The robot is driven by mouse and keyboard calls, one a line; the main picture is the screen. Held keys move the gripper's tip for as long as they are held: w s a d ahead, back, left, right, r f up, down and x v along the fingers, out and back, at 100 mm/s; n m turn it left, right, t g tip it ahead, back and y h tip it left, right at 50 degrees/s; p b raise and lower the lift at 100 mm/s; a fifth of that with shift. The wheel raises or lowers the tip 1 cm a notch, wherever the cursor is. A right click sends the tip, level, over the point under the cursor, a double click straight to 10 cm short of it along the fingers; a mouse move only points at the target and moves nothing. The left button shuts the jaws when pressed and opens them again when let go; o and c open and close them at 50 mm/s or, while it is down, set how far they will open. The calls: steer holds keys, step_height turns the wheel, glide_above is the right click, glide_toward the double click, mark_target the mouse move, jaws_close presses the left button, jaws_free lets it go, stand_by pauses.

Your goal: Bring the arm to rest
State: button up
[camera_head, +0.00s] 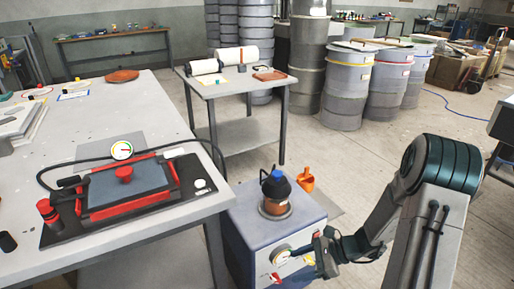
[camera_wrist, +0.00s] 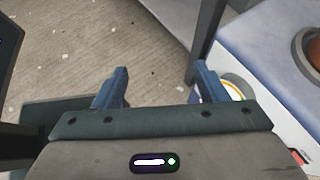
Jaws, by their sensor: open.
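My arm reaches in from the right in the head view and bends down, with my gripper (camera_head: 322,255) low beside the front of a blue-grey cabinet (camera_head: 240,228). In the wrist view my gripper (camera_wrist: 162,88) shows two blue fingers spread wide apart. Nothing is between the fingers; speckled floor shows behind them. The right finger appears close in front of a round dial gauge (camera_wrist: 236,88) on the cabinet front; I cannot tell whether they touch. The gauge (camera_head: 284,256) also shows in the head view, left of my gripper.
A white table (camera_head: 140,100) with a red-framed clamp device (camera_head: 125,188) stands left. Grey drums (camera_head: 345,90) stand behind. Floor between drums and arm is open.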

steer(key=s+r+n+h+p, duration=0.3)
steer(key=s+r+n, duration=0.2)
steer(key=r, duration=0.6)
steer(key=s+d+r+n+t+h+p, duration=0.1)
steer(key=s+r+n+h+p, duration=0.3)
steer(key=r+n, duration=0.3)
steer(key=s+d+r+n+t+h+p, duration=0.1)
steer(key=s+r+n+h+p, duration=0.2)
steer(key=r, duration=1.1)
steer(key=s+n+h, duration=0.1)
steer(key=s+n, duration=0.1)
steer(key=n, duration=0.1)
steer(key=shift+s+d+r, duration=0.2)
steer(key=shift+s+r, duration=0.1)
steer(key=shift+r, duration=0.05)
